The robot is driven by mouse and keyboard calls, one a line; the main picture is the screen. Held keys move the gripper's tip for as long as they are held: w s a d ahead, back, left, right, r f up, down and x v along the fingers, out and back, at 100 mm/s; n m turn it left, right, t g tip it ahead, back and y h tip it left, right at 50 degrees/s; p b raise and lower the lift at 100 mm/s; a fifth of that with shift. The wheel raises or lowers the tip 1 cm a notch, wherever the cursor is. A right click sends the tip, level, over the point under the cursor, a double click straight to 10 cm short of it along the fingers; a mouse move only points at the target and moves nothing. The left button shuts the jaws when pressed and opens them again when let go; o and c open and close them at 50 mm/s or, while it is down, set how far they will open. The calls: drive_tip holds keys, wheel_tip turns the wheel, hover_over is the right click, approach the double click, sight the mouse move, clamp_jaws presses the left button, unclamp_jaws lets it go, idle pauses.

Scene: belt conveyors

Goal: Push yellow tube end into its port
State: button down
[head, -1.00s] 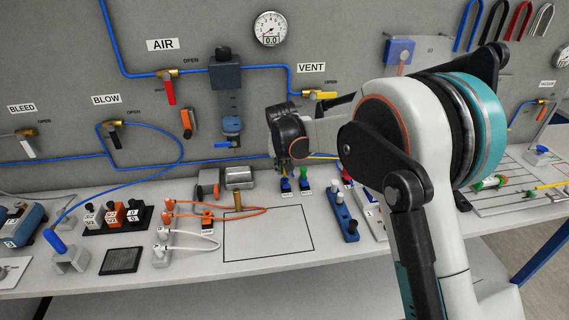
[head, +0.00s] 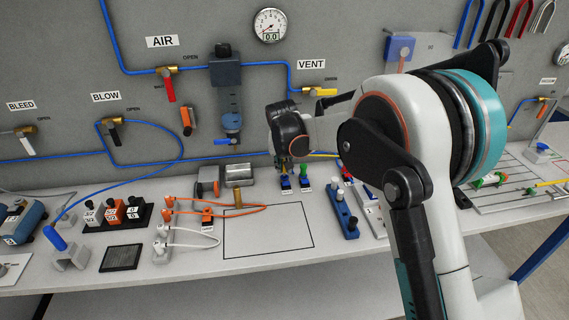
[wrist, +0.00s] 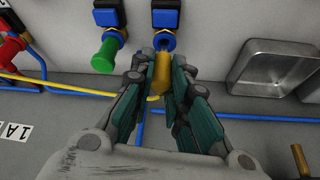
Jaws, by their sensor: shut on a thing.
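My gripper (wrist: 158,78) is shut on the yellow tube end (wrist: 158,74), which sits between its two fingers in the wrist view. The far tip of the yellow end points at a blue port (wrist: 167,18) with a dark opening, just beyond the fingertips. The tip is at or very near the opening; I cannot tell whether it is inside. A yellow tube (wrist: 62,88) runs left from behind the fingers. In the head view my gripper (head: 287,158) is by the back wall and hides the yellow end.
A green plug (wrist: 106,54) sticks out of the neighbouring blue port just left. A metal tray (wrist: 273,66) stands to the right in the wrist view. A blue tube (wrist: 235,118) runs along behind the gripper.

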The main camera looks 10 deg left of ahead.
drive_tip(key=shift+f+b, duration=0.65)
drive_tip(key=shift+f, duration=0.5)
idle(2.5)
drive_tip(key=c, duration=1.5)
unclamp_jaws()
drive_tip(key=shift+o, duration=0.2)
drive_tip(key=o, duration=0.4)
drive_tip(key=shift+r, duration=0.1)
drive_tip(key=shift+r+p, duration=2)
drive_tip(key=shift+r, duration=1.45)
drive_tip(key=shift+d, duration=0.1)
